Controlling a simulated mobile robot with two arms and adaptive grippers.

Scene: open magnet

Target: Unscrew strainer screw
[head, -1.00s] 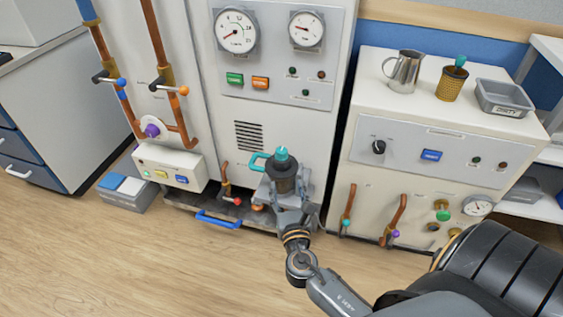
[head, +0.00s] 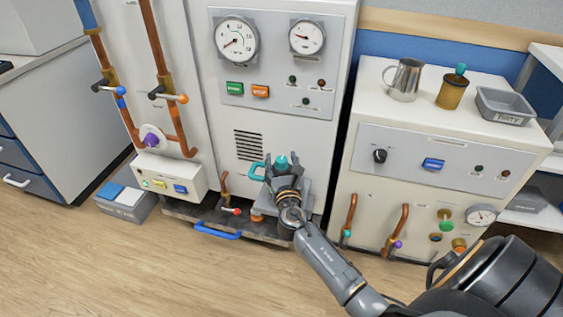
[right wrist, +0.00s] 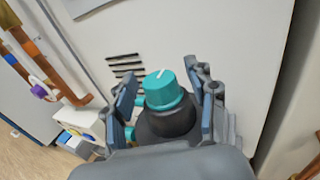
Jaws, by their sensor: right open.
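The strainer is a dark body with a teal screw knob (head: 282,162) on top and a teal handle (head: 257,171) at its left, standing low in front of the middle cabinet. In the right wrist view the teal screw (right wrist: 164,89) sits on the dark strainer body (right wrist: 166,124), with a white mark on its top. My right gripper (head: 285,182) is open, its fingers on either side of the strainer top. In the right wrist view the gripper (right wrist: 168,98) shows gaps between its fingers and the screw. My left gripper is not in view.
A blue handle (head: 217,230) and a red-tipped valve (head: 236,211) are low at the left of the strainer. The right cabinet carries a metal jug (head: 404,80), a perforated brass cup (head: 452,92) and a grey tray (head: 505,104). The floor in front is clear.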

